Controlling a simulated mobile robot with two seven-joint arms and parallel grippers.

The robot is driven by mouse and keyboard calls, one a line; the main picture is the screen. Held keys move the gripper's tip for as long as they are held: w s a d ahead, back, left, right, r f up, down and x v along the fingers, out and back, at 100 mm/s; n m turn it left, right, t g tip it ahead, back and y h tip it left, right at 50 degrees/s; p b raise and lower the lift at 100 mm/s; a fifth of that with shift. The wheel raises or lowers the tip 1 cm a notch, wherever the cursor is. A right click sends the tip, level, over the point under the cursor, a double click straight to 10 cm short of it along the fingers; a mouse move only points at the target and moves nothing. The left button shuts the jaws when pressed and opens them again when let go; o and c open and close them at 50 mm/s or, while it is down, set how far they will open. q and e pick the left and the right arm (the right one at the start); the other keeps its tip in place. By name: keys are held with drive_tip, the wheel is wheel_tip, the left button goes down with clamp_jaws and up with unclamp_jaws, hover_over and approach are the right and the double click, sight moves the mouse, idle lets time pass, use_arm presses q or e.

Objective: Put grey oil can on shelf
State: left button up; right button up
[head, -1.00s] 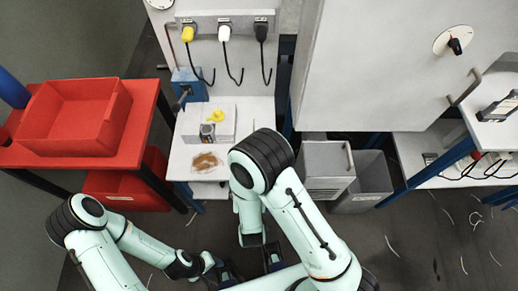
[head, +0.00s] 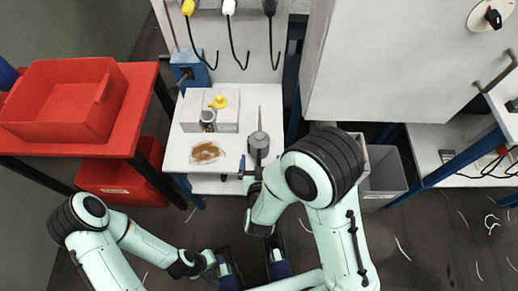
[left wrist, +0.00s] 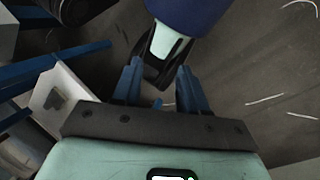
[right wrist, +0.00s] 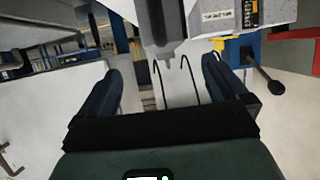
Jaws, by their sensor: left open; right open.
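The grey oil can (head: 258,143) stands on the right part of the white workbench (head: 238,167), its thin spout pointing up. It shows upside down at the top of the right wrist view (right wrist: 160,22). My right gripper (head: 251,178) is open just in front of the can, at the bench's front edge; no hold on the can shows. Its two fingers spread in the right wrist view (right wrist: 163,85). My left gripper (left wrist: 160,82) is open and empty over the floor. A low shelf (head: 215,186) shows under the bench; which shelf the task means is unclear.
A white box (head: 190,112), a small grey tin (head: 208,117), a yellow item (head: 218,102) and a brown patch (head: 206,153) share the bench. A blue vise (head: 187,68) is behind. Red bins (head: 62,95) stand left, a large grey cabinet (head: 400,55) right.

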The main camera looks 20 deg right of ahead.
sight(259, 146)
drive_tip(key=x, duration=0.3)
drive_tip(key=shift+a+b+x, duration=0.1)
drive_tip(key=shift+b+x, duration=0.1)
drive_tip(key=shift+x, duration=1.15)
drive_tip(key=shift+a+b+x, duration=0.15)
drive_tip(key=shift+b+x, duration=0.05)
drive_tip(key=shift+x, duration=1.15)
drive_tip(key=shift+w+r, duration=0.1)
drive_tip(key=shift+r, duration=0.05)
drive_tip(key=c, duration=1.4)
